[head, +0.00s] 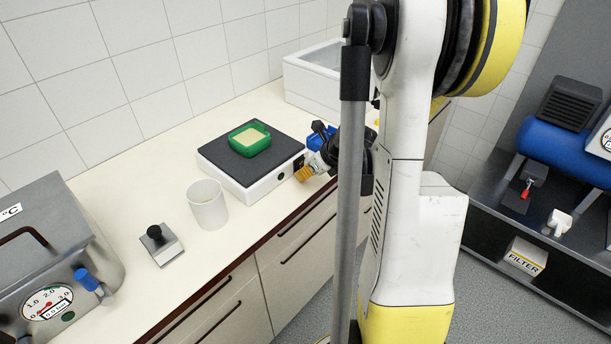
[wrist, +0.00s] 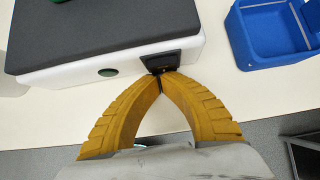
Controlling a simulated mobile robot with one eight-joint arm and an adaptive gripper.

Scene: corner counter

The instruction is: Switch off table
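The table is a white box (head: 255,190) with a dark grey top, standing on the counter. A green tray (head: 250,146) with pale contents sits on its top. In the wrist view the white body (wrist: 90,75) fills the upper left. A black switch (wrist: 176,58) is on its front face near the right corner, with a dark green round spot (wrist: 107,72) to its left. My gripper (wrist: 160,73) is shut and empty, its yellow fingertips meeting at the switch's lower left edge; touching or just apart, I cannot tell. In the head view my gripper (head: 301,174) is at the box's front right corner.
A blue open container (wrist: 265,40) stands right of the box. On the counter left of it are a white cup (head: 207,205) and a small block with a black knob (head: 162,246). A steel device with a gauge (head: 50,270) stands far left. The counter's front edge is close.

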